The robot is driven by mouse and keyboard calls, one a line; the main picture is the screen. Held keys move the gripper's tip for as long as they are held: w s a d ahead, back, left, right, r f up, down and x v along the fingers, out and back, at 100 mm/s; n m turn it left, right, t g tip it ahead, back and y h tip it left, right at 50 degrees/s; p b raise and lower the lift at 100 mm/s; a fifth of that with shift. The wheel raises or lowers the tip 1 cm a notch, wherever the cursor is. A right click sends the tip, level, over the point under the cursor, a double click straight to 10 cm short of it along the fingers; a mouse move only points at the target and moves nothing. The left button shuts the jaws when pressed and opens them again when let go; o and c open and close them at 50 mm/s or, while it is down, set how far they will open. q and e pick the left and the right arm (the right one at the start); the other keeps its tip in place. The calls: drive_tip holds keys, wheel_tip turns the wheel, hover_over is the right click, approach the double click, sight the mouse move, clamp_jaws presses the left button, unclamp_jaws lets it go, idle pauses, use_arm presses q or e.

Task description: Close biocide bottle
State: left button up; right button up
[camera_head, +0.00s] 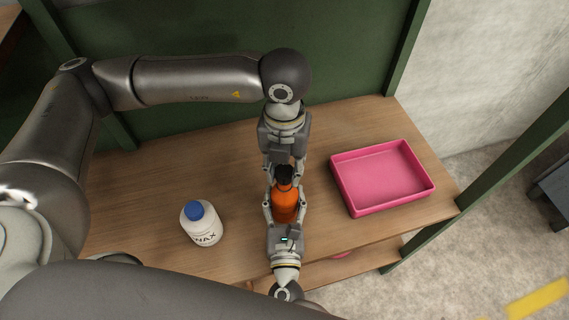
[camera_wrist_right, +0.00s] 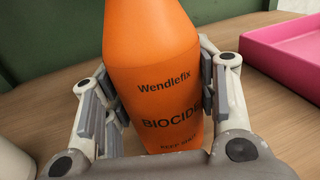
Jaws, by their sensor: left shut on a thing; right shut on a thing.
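The orange biocide bottle (camera_head: 285,205) stands upright on the wooden shelf. The right wrist view shows its body (camera_wrist_right: 160,85) with the label "Wendlefix BIOCIDE". My right gripper (camera_head: 285,208) is shut on the bottle's body from the near side, with a finger on each side of it, as in the right wrist view (camera_wrist_right: 160,90). My left gripper (camera_head: 284,164) comes from the far side and is shut on the black cap (camera_head: 284,173) at the bottle's top. The cap is in line with the bottle; whether it is threaded tight cannot be told. The bottle's top is outside the right wrist view.
A white bottle with a blue cap (camera_head: 203,224) marked "WAX" stands to the left. An empty pink tray (camera_head: 341,190) lies to the right; it also shows in the right wrist view (camera_wrist_right: 290,75). A green panel (camera_head: 200,30) closes the back.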

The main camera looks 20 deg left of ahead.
sight(284, 197)
use_arm(q)
drive_tip(key=shift+f, duration=0.1)
drive_tip(key=shift+f, duration=0.8)
drive_tip(key=shift+f, duration=0.55)
